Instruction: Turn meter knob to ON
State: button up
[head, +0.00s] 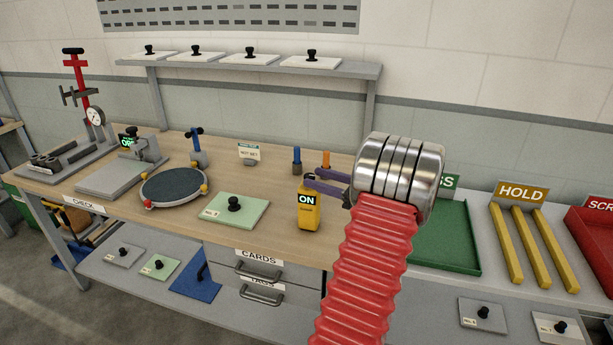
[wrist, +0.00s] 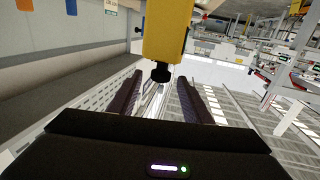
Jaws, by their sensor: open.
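The yellow meter (head: 309,212) stands upright near the front edge of the wooden bench, and its display reads ON. In the wrist view the yellow meter body (wrist: 165,32) is at the top centre, with a black knob (wrist: 161,72) at its lower end. My gripper (head: 311,177) is open beside the upper part of the meter. In the wrist view the two dark fingers of my gripper (wrist: 160,80) are apart, and the knob appears between their tips with gaps on both sides. The head view does not show the knob clearly; whether a finger touches it, I cannot tell.
A green plate with a black knob (head: 234,210) lies left of the meter. A blue marker (head: 297,160) and an orange marker (head: 326,159) stand behind it. A round dark plate (head: 174,186) is further left. A green tray (head: 447,240) is at right, beyond my red arm.

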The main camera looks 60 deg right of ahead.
jog(key=s, duration=0.6)
jog(key=shift+s+a, duration=0.2)
jog(key=shift+s, duration=0.1)
dwell(0.3)
